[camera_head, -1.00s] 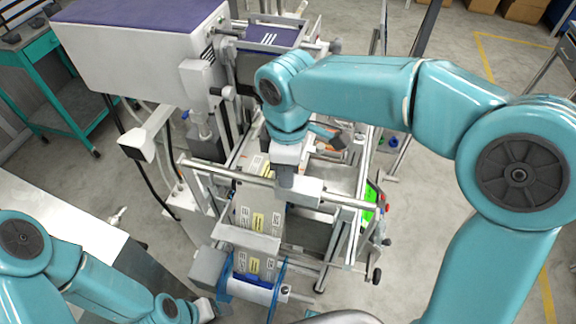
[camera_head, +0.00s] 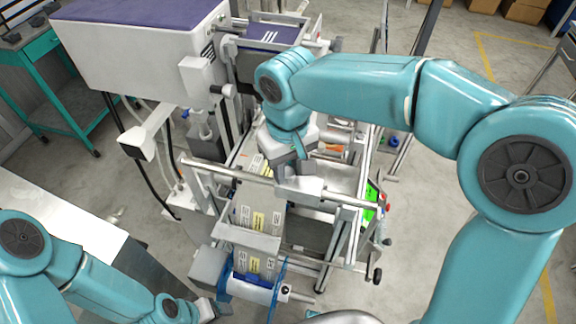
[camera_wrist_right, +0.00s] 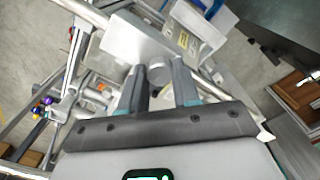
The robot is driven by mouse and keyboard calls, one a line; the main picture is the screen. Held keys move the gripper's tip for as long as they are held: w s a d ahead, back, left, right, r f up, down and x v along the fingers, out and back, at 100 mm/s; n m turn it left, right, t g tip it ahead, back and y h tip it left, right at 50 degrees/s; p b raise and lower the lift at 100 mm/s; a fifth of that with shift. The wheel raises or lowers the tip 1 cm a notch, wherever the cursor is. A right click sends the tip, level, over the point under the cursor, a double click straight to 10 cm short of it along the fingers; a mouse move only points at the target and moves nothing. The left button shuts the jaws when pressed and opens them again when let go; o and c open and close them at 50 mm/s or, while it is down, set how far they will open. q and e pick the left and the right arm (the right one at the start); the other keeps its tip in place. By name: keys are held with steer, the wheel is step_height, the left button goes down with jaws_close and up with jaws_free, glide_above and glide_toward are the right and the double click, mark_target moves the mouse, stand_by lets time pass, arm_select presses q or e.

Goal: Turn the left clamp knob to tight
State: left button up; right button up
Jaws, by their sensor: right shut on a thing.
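My right gripper (camera_head: 294,176) reaches down from above to a pale clamp block on the cross bar of the machine. In the right wrist view, my right gripper's fingers (camera_wrist_right: 160,88) are on both sides of a small round grey clamp knob (camera_wrist_right: 157,73) and are shut on it. The clamp block (camera_wrist_right: 133,38) is just beyond the knob. In the head view the gripper hides the knob, and I cannot read its tightness. My left gripper (camera_head: 207,308) is low at the left, beside the blue-flanged reel; its fingers are too small to judge.
A printed label web (camera_head: 258,216) runs down under the bar to the blue-flanged reel (camera_head: 252,288). A large white machine box (camera_head: 130,60) stands at the back left. A lit green screen (camera_head: 371,206) is at the right of the frame. Open floor lies to the right.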

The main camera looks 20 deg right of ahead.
mark_target(288, 172)
steer(key=shift+r+m, duration=0.1)
steer(key=shift+m, duration=1.5)
steer(key=shift+w+m, duration=0.1)
steer(key=shift+m, duration=0.2)
steer(key=o, duration=1.1)
steer(key=shift+c, duration=0.2)
step_height(288, 172, up, 16)
steer(key=p, duration=0.1)
steer(key=shift+r+p, duration=0.15)
steer(key=shift+p, duration=0.15)
